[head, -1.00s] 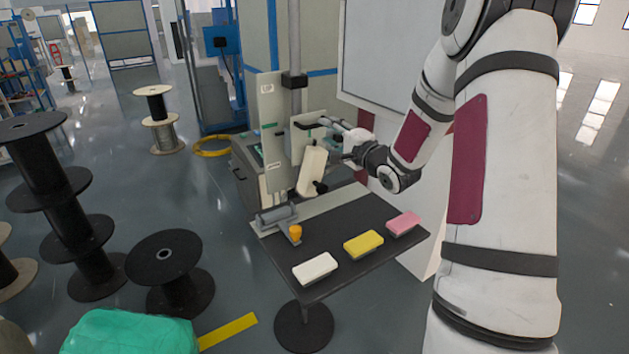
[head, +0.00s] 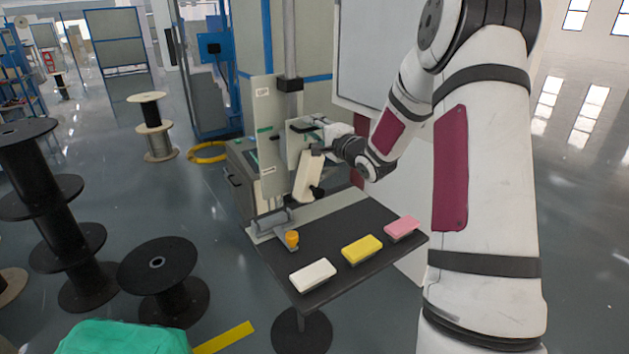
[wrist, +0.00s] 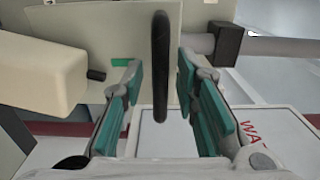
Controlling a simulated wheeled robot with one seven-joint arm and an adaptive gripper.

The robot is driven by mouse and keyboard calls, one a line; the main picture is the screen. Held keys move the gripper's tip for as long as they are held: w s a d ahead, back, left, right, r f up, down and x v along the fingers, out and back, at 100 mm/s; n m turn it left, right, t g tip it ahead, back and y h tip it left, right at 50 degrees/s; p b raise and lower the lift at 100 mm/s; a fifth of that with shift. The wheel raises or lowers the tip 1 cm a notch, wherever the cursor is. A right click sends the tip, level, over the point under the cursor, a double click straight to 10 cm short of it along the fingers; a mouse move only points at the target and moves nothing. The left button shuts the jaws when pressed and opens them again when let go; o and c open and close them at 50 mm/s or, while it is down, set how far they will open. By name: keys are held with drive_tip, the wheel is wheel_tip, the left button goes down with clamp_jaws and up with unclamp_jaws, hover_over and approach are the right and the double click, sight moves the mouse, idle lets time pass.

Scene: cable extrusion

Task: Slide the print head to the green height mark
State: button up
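The print head is a cream block (head: 308,176) below a pale carriage plate (head: 296,146) on a grey post (head: 290,40). In the wrist view the cream block (wrist: 40,70) is at the left. A black bar handle (wrist: 160,65) stands out from the plate. My gripper (wrist: 161,80) is open, its teal-padded fingers on either side of the handle, with a narrow gap at each side. A green mark (wrist: 120,62) shows beside the left finger. In the head view a green mark (head: 264,130) is on the upright scale panel; my gripper (head: 318,138) is at the plate.
A dark table (head: 340,235) below holds a white block (head: 313,275), a yellow block (head: 361,249) and a pink block (head: 402,228). An orange knob (head: 292,239) is at its left. A black clamp (head: 290,85) sits on the post above the plate. Black spools (head: 163,278) stand at left.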

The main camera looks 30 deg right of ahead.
clamp_jaws()
drive_tip(key=shift+r, duration=0.1)
drive_tip(key=shift+r+p, duration=1.35)
drive_tip(key=shift+r, duration=0.25)
drive_tip(key=o, duration=0.5)
unclamp_jaws()
drive_tip(key=shift+f, duration=0.15)
drive_tip(key=shift+s, duration=0.1)
drive_tip(key=s+p, duration=0.5)
drive_tip(key=s, duration=0.3)
drive_tip(key=shift+d+p, duration=0.15)
drive_tip(key=shift+p, duration=0.2)
